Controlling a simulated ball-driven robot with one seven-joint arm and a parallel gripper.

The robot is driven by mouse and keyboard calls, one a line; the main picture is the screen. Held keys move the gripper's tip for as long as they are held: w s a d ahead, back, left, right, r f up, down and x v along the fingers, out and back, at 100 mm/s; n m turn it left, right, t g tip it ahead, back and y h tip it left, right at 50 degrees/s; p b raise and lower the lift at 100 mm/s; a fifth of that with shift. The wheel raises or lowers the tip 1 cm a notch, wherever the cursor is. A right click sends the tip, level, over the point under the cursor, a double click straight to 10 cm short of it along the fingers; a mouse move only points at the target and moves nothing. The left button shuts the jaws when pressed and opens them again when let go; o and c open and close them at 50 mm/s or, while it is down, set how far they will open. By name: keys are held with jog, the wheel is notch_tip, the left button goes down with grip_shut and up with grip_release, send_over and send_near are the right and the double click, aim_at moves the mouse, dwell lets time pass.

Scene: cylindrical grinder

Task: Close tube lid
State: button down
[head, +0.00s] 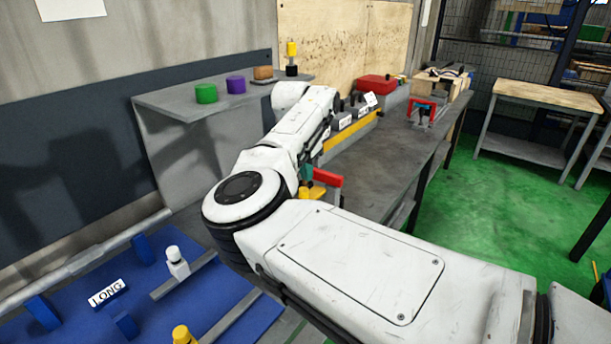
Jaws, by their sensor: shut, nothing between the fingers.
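My white arm crosses the head view from the lower right, bends at the middle left and reaches up over the workbench (385,165). My gripper cannot be made out; the far end of my arm hides that spot. I cannot pick out a tube or its lid with certainty.
A red case (376,84) sits at the back. A blue board (150,310) lies lower left.

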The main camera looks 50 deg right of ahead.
aim_at(305, 189)
jog(key=d+b+v, duration=0.2)
jog(key=v, duration=0.9)
jog(key=shift+d+r, duration=0.25)
jog(key=shift+r, duration=0.05)
jog(key=shift+w, duration=0.1)
